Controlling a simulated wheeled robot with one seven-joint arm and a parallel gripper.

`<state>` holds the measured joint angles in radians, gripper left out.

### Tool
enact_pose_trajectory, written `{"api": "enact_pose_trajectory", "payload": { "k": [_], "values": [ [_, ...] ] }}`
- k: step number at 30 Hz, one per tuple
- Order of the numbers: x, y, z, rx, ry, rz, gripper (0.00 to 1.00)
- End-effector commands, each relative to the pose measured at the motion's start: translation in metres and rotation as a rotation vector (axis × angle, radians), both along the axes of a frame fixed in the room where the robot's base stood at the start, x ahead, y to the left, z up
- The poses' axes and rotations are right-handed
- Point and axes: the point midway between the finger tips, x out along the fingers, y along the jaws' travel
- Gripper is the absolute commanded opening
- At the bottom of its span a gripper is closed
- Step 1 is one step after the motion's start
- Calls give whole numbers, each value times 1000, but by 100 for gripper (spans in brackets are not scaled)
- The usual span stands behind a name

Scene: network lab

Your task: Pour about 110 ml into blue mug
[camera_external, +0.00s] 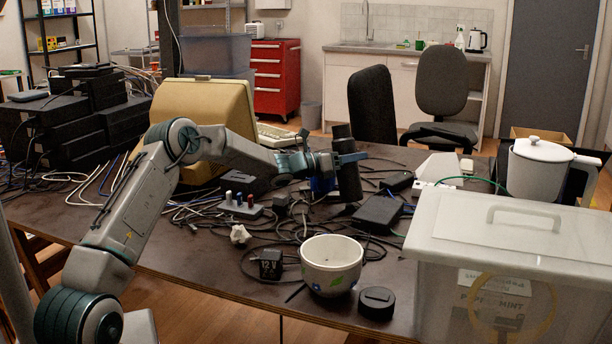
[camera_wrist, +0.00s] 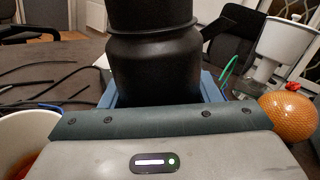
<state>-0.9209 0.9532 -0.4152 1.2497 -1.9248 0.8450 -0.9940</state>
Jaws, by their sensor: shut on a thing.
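My gripper (camera_external: 350,160) is shut on a dark bottle (camera_external: 348,178), which stands nearly upright between the fingers. The bottle also fills the upper middle of the wrist view (camera_wrist: 155,65). I cannot tell whether its base touches the table. A small blue thing (camera_external: 322,187), probably the blue mug, shows just left of the bottle, partly hidden by my gripper and the clutter. Its inside is not visible. No liquid is seen leaving the bottle.
A white leaf-patterned bowl (camera_external: 331,280) and a black round lid (camera_external: 376,302) are at the table's front edge. A white-rimmed container (camera_wrist: 40,122) with something reddish inside and an orange ball (camera_wrist: 288,118) flank my gripper. Cables and a black box (camera_external: 377,213) crowd the tabletop. A clear bin (camera_external: 500,235) blocks the right.

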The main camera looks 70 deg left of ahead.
Motion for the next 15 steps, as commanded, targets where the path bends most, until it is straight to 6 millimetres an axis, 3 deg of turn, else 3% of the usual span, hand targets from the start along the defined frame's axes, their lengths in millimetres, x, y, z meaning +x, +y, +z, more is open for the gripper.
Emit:
{"api": "enact_pose_trajectory", "payload": {
  "k": [6,15],
  "values": [
    [1,-2,-14,150,14,0,14],
    [1,-2,-13,312,36,3,14]
  ]
}}
